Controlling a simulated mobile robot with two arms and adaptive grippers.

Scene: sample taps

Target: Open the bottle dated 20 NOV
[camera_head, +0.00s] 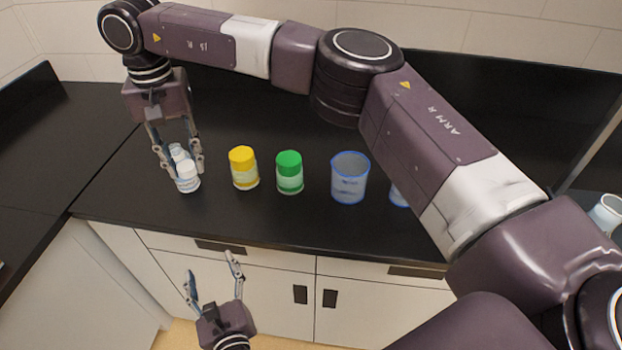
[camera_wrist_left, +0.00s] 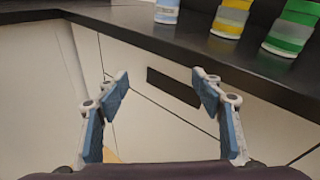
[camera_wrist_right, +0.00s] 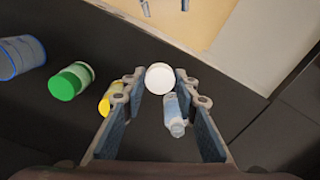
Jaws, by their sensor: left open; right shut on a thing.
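A white-capped bottle (camera_head: 187,178) stands near the left end of the black counter; its cap (camera_wrist_right: 160,77) shows from above in the right wrist view. My right gripper (camera_head: 183,170) reaches down over it, its fingertips shut on its two sides. A small pale-blue bottle (camera_wrist_right: 172,112) stands just behind it, between my fingers. A yellow-capped bottle (camera_head: 243,168) and a green-capped bottle (camera_head: 289,172) stand to the right. I cannot read any date. My left gripper (camera_head: 210,268) is open and empty in front of the cabinet, below the counter edge.
A clear blue-rimmed beaker (camera_head: 350,178) stands right of the green-capped bottle, with another vessel (camera_head: 399,195) partly hidden behind my right arm. The counter's front edge (camera_wrist_left: 180,48) and a drawer handle (camera_wrist_left: 174,86) lie ahead of my left gripper.

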